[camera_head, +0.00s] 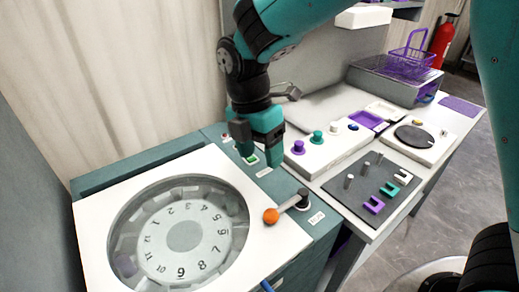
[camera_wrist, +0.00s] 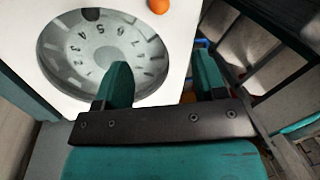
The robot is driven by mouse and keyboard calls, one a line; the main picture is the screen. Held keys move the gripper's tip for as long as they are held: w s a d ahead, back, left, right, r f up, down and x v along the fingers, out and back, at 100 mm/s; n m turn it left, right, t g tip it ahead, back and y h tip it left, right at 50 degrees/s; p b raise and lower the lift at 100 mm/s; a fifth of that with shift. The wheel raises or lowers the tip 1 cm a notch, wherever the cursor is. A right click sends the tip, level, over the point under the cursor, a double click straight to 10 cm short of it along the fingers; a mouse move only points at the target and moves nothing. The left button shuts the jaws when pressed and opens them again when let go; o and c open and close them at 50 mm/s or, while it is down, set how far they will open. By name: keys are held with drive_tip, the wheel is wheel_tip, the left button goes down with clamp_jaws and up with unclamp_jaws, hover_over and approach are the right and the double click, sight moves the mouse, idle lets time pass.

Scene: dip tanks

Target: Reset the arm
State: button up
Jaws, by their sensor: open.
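My gripper (camera_head: 260,153) is teal and points down over the teal panel behind the numbered dial, near a small green-lit button (camera_head: 250,159). I cannot tell whether its tips touch the panel. In the wrist view my gripper (camera_wrist: 163,75) has its two fingers apart with nothing between them. The round numbered dial (camera_head: 184,235) lies under a circular window in a white top, left of and in front of the gripper. It also shows in the wrist view (camera_wrist: 105,55).
A lever with an orange knob (camera_head: 271,216) stands right of the dial. A white box with purple, green and blue knobs (camera_head: 318,150) is to the right. Beyond are a grey board (camera_head: 346,184) with pegs and coloured forks, and a purple basket (camera_head: 408,63). A wall is behind.

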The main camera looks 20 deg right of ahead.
drive_tip(key=shift+r, duration=0.3)
drive_tip(key=s+d+r+m+t+y, duration=0.1)
drive_tip(key=s+r+m+y, duration=0.1)
drive_tip(key=s+m, duration=0.7)
drive_tip(key=s+d+r+m+y, duration=0.2)
drive_tip(key=s+r+m+y, duration=0.1)
drive_tip(key=s+m, duration=0.5)
drive_tip(key=shift+s+d+r+m+t, duration=0.2)
drive_tip(key=shift+s+r+m+t, duration=0.25)
drive_tip(key=shift+r, duration=0.2)
drive_tip(key=shift+w+a, duration=0.1)
drive_tip(key=shift+w, duration=0.05)
